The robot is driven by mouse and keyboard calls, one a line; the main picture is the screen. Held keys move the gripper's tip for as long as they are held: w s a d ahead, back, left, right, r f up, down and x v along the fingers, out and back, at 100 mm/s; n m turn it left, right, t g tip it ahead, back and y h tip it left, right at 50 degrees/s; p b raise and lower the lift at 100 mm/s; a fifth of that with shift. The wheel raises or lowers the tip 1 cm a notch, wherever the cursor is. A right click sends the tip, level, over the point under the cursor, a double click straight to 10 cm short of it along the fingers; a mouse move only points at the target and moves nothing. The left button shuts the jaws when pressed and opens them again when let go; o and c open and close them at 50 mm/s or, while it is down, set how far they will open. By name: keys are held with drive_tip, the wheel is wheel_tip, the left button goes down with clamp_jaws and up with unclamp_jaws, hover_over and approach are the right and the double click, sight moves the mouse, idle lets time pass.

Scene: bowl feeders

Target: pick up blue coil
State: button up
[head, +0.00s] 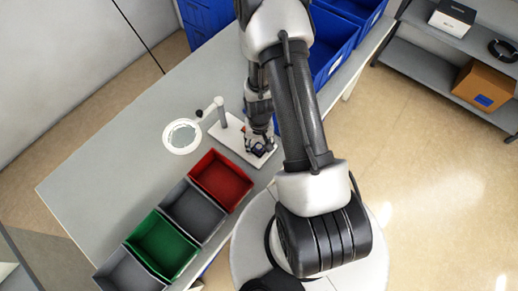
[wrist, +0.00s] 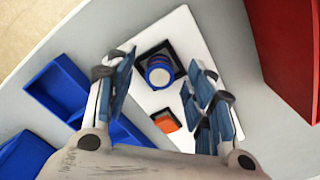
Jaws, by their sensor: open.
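The blue coil (wrist: 151,67) shows in the wrist view as a short round piece with a blue rim and a pale top. It sits in a black square holder (wrist: 174,58) on a white board (wrist: 196,32). My gripper (wrist: 162,66) is open, with one finger left of the coil and the other right of it. I cannot tell how far the fingertips are above the board. In the head view my gripper (head: 260,143) is low over the white board (head: 232,134), and the coil is too small and covered to make out clearly.
An orange piece (wrist: 166,121) in a dark holder lies beside the coil. A magnifier lamp (head: 183,136) stands by the board. A red bin (head: 221,180), two grey bins and a green bin (head: 162,246) line the table edge. Blue bins (head: 332,50) stand behind my arm.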

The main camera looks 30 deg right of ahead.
clamp_jaws()
idle(0.8)
